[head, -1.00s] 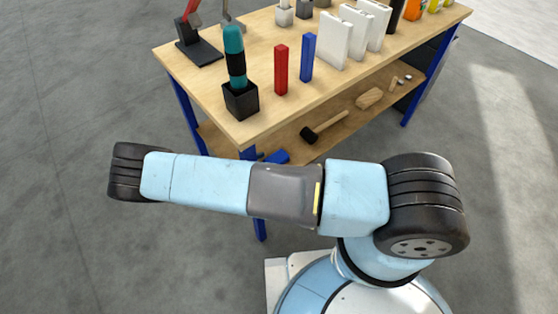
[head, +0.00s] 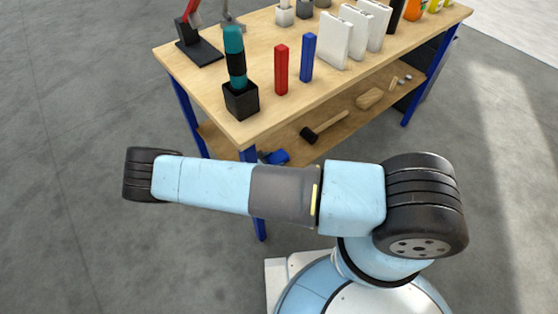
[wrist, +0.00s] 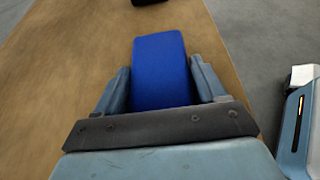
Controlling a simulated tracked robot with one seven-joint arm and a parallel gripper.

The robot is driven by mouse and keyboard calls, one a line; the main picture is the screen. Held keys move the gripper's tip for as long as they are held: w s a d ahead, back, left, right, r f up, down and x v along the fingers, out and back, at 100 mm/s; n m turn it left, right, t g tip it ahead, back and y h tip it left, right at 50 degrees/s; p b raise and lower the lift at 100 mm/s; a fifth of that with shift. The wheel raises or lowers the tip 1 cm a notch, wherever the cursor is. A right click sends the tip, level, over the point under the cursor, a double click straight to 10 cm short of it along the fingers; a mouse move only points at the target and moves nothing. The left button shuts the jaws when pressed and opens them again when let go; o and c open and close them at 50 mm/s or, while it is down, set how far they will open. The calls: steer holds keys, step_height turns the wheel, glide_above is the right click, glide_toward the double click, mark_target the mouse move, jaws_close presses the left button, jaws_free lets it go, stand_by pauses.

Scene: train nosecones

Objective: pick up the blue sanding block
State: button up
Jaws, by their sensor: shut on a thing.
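The blue sanding block (wrist: 160,55) is in the wrist view, between the two fingers of my gripper (wrist: 159,80). The fingers are shut on it, one along each side, and its far end sticks out beyond them. Its near end meets the dark palm edge. In the head view the blue block (head: 278,157) shows partly at the lower shelf, behind my arm. My gripper is mostly hidden there. I cannot tell whether the block is touching the shelf.
The lower wooden shelf (head: 335,128) holds a mallet (head: 312,134) and a wooden block (head: 370,98). The tabletop (head: 210,85) above holds a red bar (head: 281,70), a blue bar (head: 308,58) and a black holder (head: 241,101). A blue table leg stands close to my arm.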

steer(key=c, duration=0.4)
